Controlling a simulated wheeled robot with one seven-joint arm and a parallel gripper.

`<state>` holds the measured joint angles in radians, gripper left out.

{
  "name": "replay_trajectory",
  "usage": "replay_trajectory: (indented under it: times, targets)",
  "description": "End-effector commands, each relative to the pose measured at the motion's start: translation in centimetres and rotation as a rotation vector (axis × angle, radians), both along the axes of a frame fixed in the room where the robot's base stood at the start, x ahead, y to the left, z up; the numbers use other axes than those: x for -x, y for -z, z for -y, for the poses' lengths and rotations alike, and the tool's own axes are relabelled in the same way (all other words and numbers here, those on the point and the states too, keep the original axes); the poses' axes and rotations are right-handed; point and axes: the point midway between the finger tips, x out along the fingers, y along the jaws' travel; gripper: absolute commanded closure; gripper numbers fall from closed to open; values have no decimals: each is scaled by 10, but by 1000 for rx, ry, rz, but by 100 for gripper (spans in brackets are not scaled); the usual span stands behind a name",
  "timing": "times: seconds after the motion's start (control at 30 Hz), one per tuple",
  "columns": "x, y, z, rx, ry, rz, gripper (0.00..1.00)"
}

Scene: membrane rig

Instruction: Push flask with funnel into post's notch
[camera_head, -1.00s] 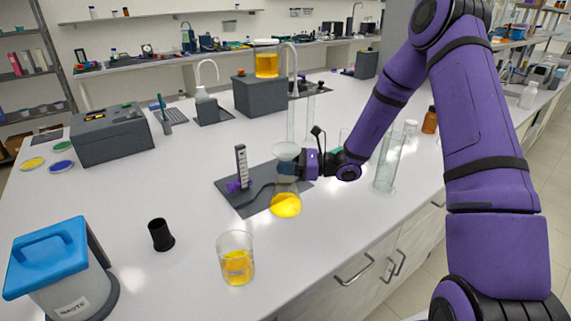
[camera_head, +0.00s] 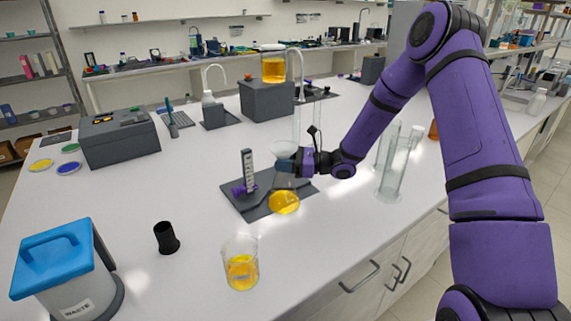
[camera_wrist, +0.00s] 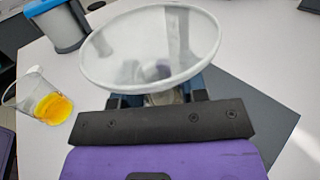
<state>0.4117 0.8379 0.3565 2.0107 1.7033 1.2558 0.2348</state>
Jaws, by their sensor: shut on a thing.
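The flask (camera_head: 285,203) holds yellow liquid and stands upright at or just above the front edge of the dark mat (camera_head: 262,207); I cannot tell if it touches. The pale funnel (camera_head: 284,150) sits in its top, and its wide rim (camera_wrist: 150,84) fills the middle of the wrist view. My gripper (camera_head: 287,167) is shut on the flask's neck, just below the funnel. The post (camera_head: 248,172) stands on the mat left of the flask, with a scale on its face and a purple clamp (camera_head: 240,189) low on it. The notch is not clear, and a gap shows between flask and post.
A beaker of yellow liquid (camera_head: 241,264) stands in front of the mat, and a black cup (camera_head: 166,238) is further left. A blue-lidded waste bin (camera_head: 62,272) is at the front left. Tall glass cylinders (camera_head: 391,170) stand right of my gripper.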

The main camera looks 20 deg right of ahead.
Motion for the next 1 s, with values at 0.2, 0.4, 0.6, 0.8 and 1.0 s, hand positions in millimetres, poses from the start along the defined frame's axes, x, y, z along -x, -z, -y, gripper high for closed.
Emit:
replay_trajectory:
  times: [0.2, 0.4, 0.6, 0.8, 1.0]
  targets:
    - [-10, 1, -3, 0, 0, 0, 94]
    - [-13, 0, -4, 0, -1, 0, 94]
    - [-13, 0, -4, 0, 0, 0, 94]
    - [-14, 0, -4, 0, 0, 0, 94]
    - [-20, 0, -5, 0, -1, 1, 94]
